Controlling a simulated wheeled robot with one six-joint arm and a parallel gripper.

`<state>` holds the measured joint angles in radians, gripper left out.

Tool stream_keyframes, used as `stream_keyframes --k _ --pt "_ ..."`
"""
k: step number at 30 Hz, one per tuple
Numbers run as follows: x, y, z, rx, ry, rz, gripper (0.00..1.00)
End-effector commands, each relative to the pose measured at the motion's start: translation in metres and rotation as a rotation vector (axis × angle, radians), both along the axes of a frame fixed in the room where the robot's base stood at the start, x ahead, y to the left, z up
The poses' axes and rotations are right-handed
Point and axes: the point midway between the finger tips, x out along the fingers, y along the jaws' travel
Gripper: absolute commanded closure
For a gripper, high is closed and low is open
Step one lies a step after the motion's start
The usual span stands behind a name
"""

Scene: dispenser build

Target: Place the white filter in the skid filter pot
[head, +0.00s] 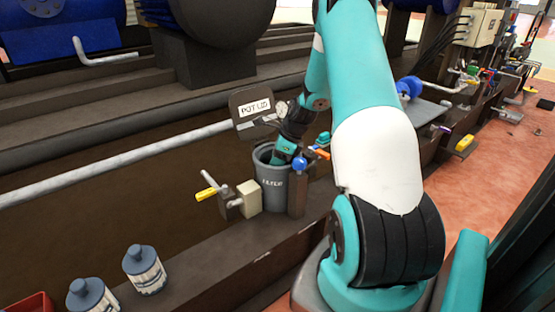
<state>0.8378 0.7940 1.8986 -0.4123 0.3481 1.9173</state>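The skid filter pot (272,190) is a grey upright cylinder with a lettered front, standing open in the middle of the head view. Its dark lid (253,104), labelled "POT LID", stands raised behind and to the left of the opening. My gripper (284,151) points down at the pot mouth, its lower end within or just over the rim. The fingers are hidden by the pot wall and the wrist, so I cannot tell whether they are open or shut. No white filter can be made out; the pot's inside is mostly hidden.
A yellow-handled valve (207,193) and a beige box (249,197) sit left of the pot. A post with a blue knob (300,163) stands close at its right. A grey pipe (120,163) runs behind.

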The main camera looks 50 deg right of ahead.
Motion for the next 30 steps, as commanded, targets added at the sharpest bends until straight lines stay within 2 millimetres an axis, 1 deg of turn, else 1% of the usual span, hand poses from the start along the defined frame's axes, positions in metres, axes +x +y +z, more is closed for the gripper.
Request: stream_keyframes --k 8,11,14,21,24,27,30 --pt "0.000 0.000 0.000 0.001 0.000 0.000 0.44" --pt "-0.001 0.000 0.004 0.000 0.000 0.000 0.44" --pt "-0.004 -0.003 0.019 -0.001 -0.001 -0.002 0.44" --pt "-0.021 -0.014 0.069 -0.002 -0.001 -0.003 0.44" --pt "-0.028 -0.018 0.087 -0.001 -0.001 -0.003 0.44" --pt "-0.033 -0.021 0.101 -0.001 0.000 0.000 0.44" --pt "-0.037 -0.023 0.109 0.000 0.000 -0.001 0.44"
